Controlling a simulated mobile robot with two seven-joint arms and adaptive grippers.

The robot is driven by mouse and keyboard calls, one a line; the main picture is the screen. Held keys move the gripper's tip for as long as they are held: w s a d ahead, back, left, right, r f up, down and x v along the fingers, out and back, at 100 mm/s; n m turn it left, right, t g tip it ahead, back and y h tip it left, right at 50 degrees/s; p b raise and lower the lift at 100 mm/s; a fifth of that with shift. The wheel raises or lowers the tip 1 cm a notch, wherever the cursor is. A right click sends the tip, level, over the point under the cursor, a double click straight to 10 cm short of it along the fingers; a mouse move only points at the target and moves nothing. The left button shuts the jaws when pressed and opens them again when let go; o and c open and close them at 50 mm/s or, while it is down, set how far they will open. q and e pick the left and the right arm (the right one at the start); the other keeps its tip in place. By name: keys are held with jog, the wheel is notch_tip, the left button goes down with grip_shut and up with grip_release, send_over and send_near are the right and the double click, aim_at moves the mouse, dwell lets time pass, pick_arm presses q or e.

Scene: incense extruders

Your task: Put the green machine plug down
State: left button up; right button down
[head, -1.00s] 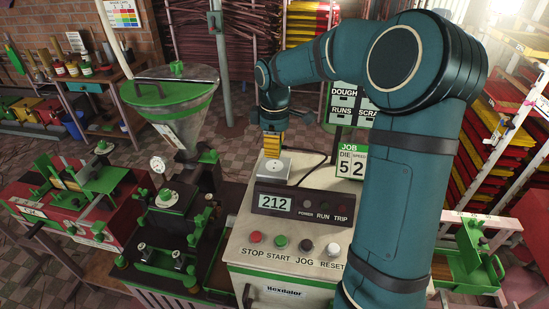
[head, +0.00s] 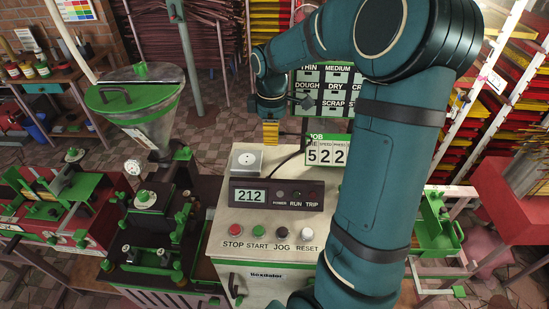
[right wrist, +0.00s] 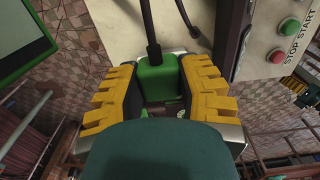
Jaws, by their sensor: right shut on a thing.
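The green machine plug (right wrist: 158,78) shows in the right wrist view as a green block with a black cable (right wrist: 153,30) running from its top. My right gripper (right wrist: 160,95) is shut on it, with a yellow ridged finger on each side. In the head view my right gripper (head: 270,132) points down behind and to the right of the pale socket plate (head: 247,161) on the white control cabinet (head: 226,215). The plug is hidden there by the fingers. I cannot tell whether it touches the cabinet top. My left gripper is not in view.
The cabinet has a display box (head: 276,195) and a row of buttons in front. A funnel-topped green extruder (head: 140,100) stands to the left. A signboard (head: 325,90) and a job card (head: 326,150) stand behind. My right arm covers the area right of the cabinet.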

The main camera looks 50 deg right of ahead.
jog(key=s, duration=0.2)
send_over(278, 168)
notch_tip(278, 168, down, 6)
jog(key=shift+d+r, duration=0.1)
jog(key=shift+r, duration=0.15)
jog(key=shift+f, duration=2.05)
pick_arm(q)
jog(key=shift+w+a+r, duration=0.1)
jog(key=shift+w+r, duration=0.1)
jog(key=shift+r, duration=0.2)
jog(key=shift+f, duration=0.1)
pick_arm(e)
jog(key=shift+f, duration=0.1)
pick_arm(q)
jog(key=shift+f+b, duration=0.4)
pick_arm(e)
jog(key=shift+f, duration=0.45)
